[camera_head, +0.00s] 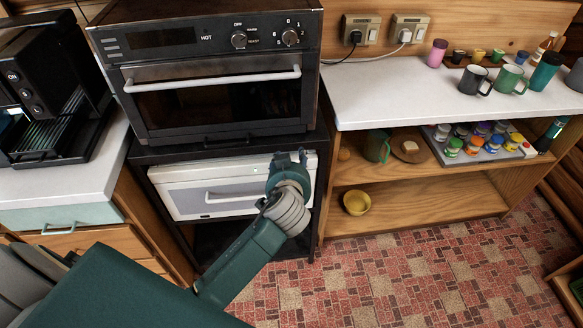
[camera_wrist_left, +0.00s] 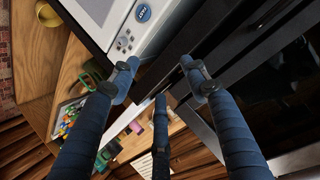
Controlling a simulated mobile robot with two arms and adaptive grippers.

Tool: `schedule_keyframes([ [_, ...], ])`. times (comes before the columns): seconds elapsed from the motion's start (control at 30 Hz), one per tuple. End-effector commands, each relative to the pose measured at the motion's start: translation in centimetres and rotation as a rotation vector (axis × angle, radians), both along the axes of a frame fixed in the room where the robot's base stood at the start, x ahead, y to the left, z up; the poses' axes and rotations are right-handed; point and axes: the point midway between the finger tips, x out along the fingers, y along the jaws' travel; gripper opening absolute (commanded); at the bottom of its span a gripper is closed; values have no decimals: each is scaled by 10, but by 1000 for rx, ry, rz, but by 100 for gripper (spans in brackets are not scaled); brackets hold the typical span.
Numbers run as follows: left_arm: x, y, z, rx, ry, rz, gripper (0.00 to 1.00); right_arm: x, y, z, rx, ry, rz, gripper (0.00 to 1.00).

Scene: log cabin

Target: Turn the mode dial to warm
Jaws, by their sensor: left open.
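The black oven (camera_head: 215,88) stands on a dark rack at the upper left of the head view. Its left knob (camera_head: 239,40), with "OFF" printed above it and small labels to its right, looks like the mode dial; its pointer is too small to read. A second knob (camera_head: 290,37) with numbers sits to its right. My left gripper (camera_head: 289,158) is open and empty, well below the knobs, in front of the white appliance's right side. In the left wrist view its fingers (camera_wrist_left: 160,85) are spread with nothing between them. My right gripper is not in view.
The oven's handle bar (camera_head: 213,80) juts out below the knobs. The white appliance (camera_head: 200,188) sits on the shelf beneath. A coffee machine (camera_head: 45,95) stands left. A counter (camera_head: 380,95) with mugs is right. The tiled floor (camera_head: 430,265) in front is clear.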

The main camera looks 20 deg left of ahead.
Motion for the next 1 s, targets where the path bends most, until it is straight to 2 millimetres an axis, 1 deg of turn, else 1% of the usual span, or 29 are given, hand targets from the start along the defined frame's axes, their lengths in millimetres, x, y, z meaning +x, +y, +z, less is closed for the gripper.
schedule_keyframes([
  [0.03, -1, 0, -7, 1, 12, -5, 46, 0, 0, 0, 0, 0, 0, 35],
  [0.1, -1, -1, -14, 2, 24, -11, 46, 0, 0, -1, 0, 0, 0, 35],
  [0.23, -2, -2, -22, 3, 36, -19, 46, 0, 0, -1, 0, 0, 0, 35],
  [0.8, -3, -3, -26, 4, 43, -22, 46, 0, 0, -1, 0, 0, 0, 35],
  [0.87, -4, -3, -35, 6, 59, -28, 46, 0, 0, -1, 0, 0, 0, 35],
  [0.9, -6, -4, -46, 8, 78, -36, 46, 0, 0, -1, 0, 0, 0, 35],
  [0.97, -11, -7, -71, 9, 120, -56, 46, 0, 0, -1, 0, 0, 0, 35],
  [1.0, -17, -8, -93, 11, 158, -74, 46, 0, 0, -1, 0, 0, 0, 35],
])
